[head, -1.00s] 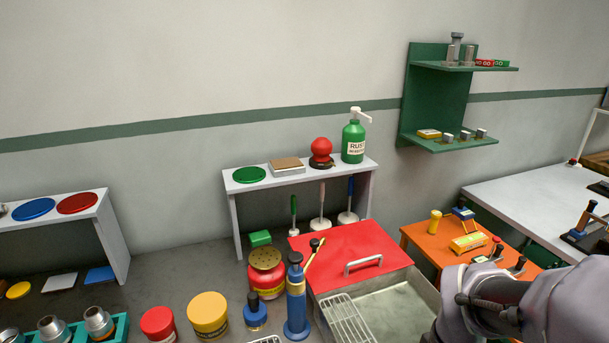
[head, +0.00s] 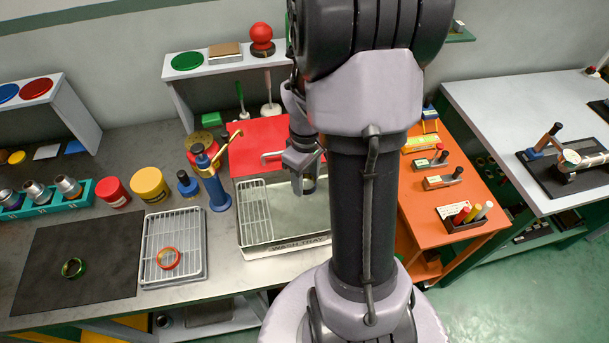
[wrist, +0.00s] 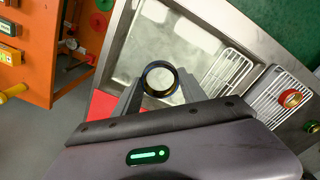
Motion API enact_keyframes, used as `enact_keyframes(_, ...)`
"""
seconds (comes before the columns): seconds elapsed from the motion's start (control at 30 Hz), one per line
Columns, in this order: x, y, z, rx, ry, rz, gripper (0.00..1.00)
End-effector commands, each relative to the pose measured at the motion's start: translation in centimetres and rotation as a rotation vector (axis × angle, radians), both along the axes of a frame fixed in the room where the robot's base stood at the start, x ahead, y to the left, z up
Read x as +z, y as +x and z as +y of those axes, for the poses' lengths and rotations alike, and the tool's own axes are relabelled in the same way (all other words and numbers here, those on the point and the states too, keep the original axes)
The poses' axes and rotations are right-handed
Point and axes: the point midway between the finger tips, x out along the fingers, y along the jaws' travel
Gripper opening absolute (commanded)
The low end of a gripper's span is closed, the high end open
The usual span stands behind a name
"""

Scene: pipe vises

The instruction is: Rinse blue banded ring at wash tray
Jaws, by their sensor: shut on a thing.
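The wash tray (head: 290,244) is a metal basin with its name on the front wall; its basin also shows in the wrist view (wrist: 118,62). My gripper (head: 305,172) is over the tray, shut on a dark ring (wrist: 145,80), which is held between the fingertips. The ring shows edge-on in the head view (head: 309,185). A red-orange ring (head: 168,258) lies on a drying rack, and a green ring (head: 74,268) lies on a dark mat.
A wire rack (head: 256,212) covers the tray's left part, and a red panel (head: 258,143) is behind it. An orange table (head: 465,184) with small tools is to the right. My arm hides part of the tray's right side.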

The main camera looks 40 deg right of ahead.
Motion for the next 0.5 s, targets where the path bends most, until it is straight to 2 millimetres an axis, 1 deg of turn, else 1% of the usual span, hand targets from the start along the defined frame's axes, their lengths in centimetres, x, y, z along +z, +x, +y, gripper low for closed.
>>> enact_keyframes(0.03, -0.8, 0.0, 0.0, 0.0, 0.0, 0.0, 0.04)
enact_keyframes(0.5, -7.3, 0.0, 0.0, -0.001, 0.001, 0.0, 0.04)
